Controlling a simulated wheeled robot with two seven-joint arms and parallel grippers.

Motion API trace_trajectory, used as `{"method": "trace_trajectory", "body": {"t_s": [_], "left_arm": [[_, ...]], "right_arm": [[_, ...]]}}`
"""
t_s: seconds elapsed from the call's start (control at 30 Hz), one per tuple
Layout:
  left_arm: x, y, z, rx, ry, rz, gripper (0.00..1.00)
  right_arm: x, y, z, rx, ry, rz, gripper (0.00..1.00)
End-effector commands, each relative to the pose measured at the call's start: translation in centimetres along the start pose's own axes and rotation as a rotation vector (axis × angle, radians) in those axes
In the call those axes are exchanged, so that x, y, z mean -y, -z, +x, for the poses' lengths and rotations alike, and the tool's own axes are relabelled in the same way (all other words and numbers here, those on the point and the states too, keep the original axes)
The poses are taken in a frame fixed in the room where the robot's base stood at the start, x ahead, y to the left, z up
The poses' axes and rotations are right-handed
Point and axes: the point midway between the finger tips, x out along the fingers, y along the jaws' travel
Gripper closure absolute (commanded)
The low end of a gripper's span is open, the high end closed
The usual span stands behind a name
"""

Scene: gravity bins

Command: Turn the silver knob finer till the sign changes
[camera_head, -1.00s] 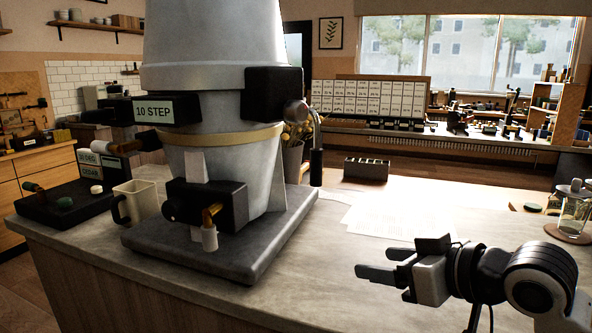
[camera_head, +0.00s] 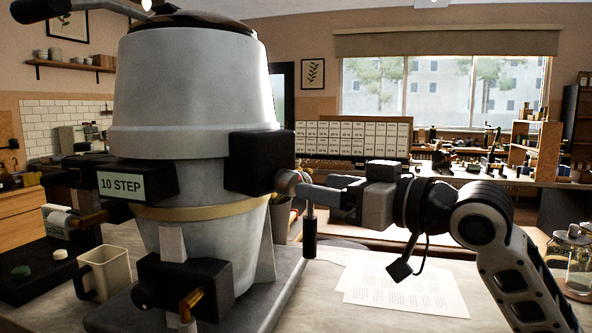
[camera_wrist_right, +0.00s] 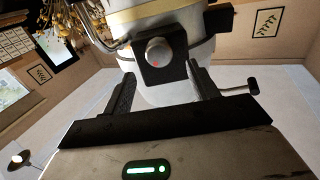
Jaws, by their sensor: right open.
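The grey grinder (camera_head: 195,90) stands on the counter and carries a sign (camera_head: 120,186) reading "10 STEP". The silver knob (camera_head: 284,181) sits on a black block (camera_head: 258,160) on the grinder's right side. In the wrist view the round knob (camera_wrist_right: 157,52) shows a small red mark low on its face. My right gripper (camera_head: 308,190) is open at the knob, its fingers pointing left. In the wrist view the gripper (camera_wrist_right: 163,80) has the knob roughly centred just beyond its fingertips, with a gap on each side. My left gripper is not in view.
A bent handle with a black grip (camera_head: 310,236) hangs close under my right fingers. A lower black block (camera_head: 182,285) is on the grinder's front. A cream mug (camera_head: 104,273) stands at left. Papers (camera_head: 405,290) lie on the counter. A glass jar (camera_head: 580,262) stands at far right.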

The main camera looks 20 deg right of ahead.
Motion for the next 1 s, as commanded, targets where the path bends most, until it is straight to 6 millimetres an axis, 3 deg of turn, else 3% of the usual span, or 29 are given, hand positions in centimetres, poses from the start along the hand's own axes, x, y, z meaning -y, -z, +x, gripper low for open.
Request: {"method": "trace_trajectory", "body": {"t_s": [0.1, 0.3, 0.73, 0.9, 1.0], "left_arm": [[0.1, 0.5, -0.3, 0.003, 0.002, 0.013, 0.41], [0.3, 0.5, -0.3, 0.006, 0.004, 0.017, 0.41], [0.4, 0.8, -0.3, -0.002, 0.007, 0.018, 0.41], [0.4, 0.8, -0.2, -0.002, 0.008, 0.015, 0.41], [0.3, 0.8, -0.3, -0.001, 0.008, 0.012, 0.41]], "right_arm": [[0.1, 0.3, 2.5, -0.001, 0.003, 0.004, 0.41], [0.1, 0.1, 5.2, -0.001, 0.001, 0.001, 0.41], [0.1, -0.1, 6.1, 0.002, 0.000, -0.002, 0.41], [0.1, -0.1, 6.1, 0.001, 0.000, -0.001, 0.86], [0.0, -0.1, 6.1, 0.002, 0.000, -0.004, 0.86]]}}
